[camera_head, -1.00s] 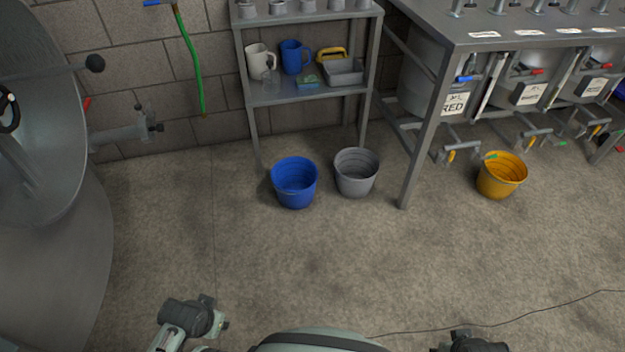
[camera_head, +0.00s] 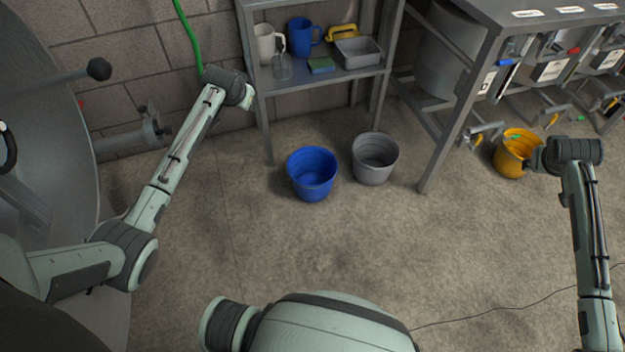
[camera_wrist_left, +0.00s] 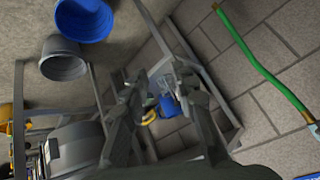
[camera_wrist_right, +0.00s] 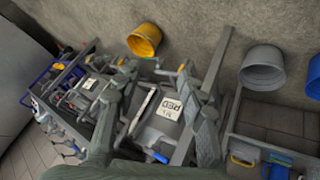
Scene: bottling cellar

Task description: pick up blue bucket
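The blue bucket (camera_head: 312,175) stands upright and empty on the floor in front of the shelf rack. It also shows at the top of the left wrist view (camera_wrist_left: 84,20) and at the right edge of the right wrist view (camera_wrist_right: 314,78). My left gripper (camera_head: 247,96) is raised up and left of the bucket in the head view, apart from it. The left wrist view shows its fingers (camera_wrist_left: 160,92) spread with nothing held. My right gripper (camera_head: 532,160) overlaps the yellow bucket in the head view; its fingers (camera_wrist_right: 158,105) are spread and empty.
A grey bucket (camera_head: 375,160) stands close to the right of the blue one. A yellow bucket (camera_head: 513,150) is farther right. The metal shelf rack (camera_head: 330,78) and a steel table leg (camera_head: 460,110) stand behind. A green hose (camera_head: 188,35) hangs on the wall. The floor in front is clear.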

